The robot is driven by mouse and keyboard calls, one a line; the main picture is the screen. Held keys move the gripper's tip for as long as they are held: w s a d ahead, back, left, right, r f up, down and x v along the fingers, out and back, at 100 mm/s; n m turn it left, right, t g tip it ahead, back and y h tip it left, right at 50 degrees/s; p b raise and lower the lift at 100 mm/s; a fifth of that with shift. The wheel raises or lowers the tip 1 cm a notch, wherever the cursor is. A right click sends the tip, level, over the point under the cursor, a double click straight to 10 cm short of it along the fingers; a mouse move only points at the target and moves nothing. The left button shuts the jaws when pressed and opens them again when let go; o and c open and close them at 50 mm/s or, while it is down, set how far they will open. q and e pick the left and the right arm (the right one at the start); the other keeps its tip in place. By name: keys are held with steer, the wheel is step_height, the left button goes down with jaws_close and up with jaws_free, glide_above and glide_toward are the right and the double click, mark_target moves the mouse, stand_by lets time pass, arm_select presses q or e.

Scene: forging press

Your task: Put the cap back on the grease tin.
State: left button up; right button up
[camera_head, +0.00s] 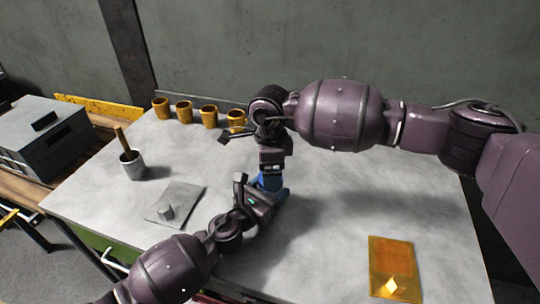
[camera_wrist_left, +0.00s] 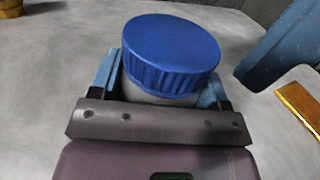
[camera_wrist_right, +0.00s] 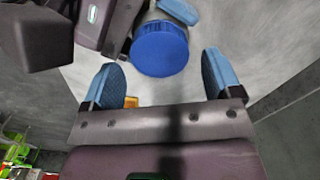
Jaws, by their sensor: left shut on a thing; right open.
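The grease tin (camera_wrist_left: 150,97) is a grey cylinder held upright between the fingers of my left gripper (camera_wrist_left: 160,88), which is shut on it. The blue ribbed cap (camera_wrist_left: 172,50) sits on top of the tin; I cannot tell whether it is screwed down. The cap also shows in the right wrist view (camera_wrist_right: 160,50), ahead of and between the fingertips of my right gripper (camera_wrist_right: 165,82), which is open and empty. One blue right finger (camera_wrist_left: 285,45) shows beside the cap in the left wrist view. In the head view the grippers meet mid-table, mostly hiding tin and cap.
Several yellow cups (camera_head: 209,115) stand along the back edge of the table (camera_head: 330,235). A grey pot (camera_head: 132,166) with a wooden handle and a flat grey plate with a knob (camera_head: 178,203) are at left. A golden plate (camera_head: 390,258) lies at front right.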

steer(key=shift+f, duration=1.2)
steer(key=c, duration=0.9)
steer(key=o, duration=1.1)
steer(key=shift+c, duration=0.2)
step_height(320, 180, up, 12)
